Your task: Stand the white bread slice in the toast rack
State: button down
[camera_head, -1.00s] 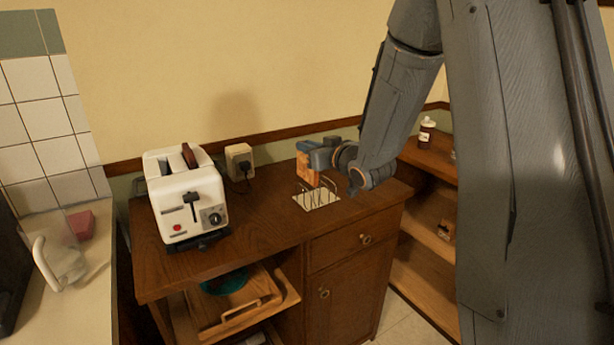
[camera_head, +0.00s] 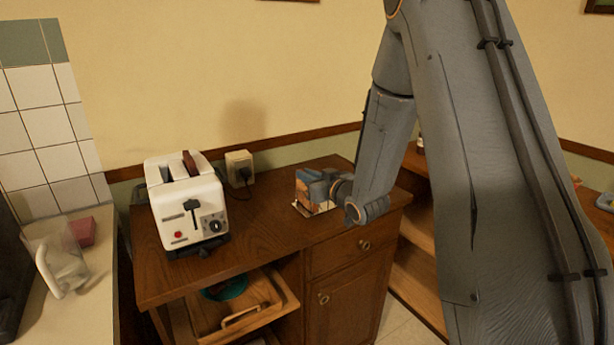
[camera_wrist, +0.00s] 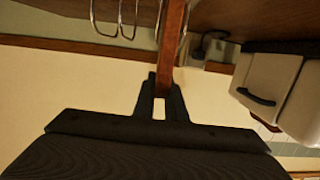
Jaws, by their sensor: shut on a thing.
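My gripper (camera_head: 322,186) is shut on a bread slice (camera_head: 303,190), low over the right part of the counter. The slice looks orange-brown here and stands upright. In the wrist view it shows edge-on (camera_wrist: 172,48) above the gripper fingers (camera_wrist: 161,98). The wire toast rack (camera_head: 328,206) is mostly hidden behind the slice and gripper. In the wrist view its wire loops (camera_wrist: 118,22) show beside the slice, and the slice's far end lies among the wires. Whether the slice touches the rack's base cannot be seen.
A white toaster (camera_head: 187,208) with a dark brown piece (camera_head: 190,163) in its top stands left on the wooden counter (camera_head: 255,235). A wall socket with plug (camera_head: 239,168) is behind. The counter between toaster and rack is clear. A glass jug (camera_head: 60,262) stands far left.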

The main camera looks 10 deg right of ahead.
jog(key=c, duration=1.8)
grip_release()
jog(key=shift+r, duration=0.1)
jog(key=b+v, duration=0.3)
jog(key=v, duration=0.9)
jog(key=s+f+m+g+h, duration=0.3)
jog(key=s+f+g+h, duration=0.3)
jog(key=s+f+g, duration=0.65)
jog(key=s+a+r+g+y, duration=0.1)
jog(key=s+a+g, duration=0.1)
jog(key=s, duration=1)
jog(key=shift+a+r+m, duration=0.2)
jog(key=shift+a+m, duration=0.1)
jog(key=shift+a, duration=0.6)
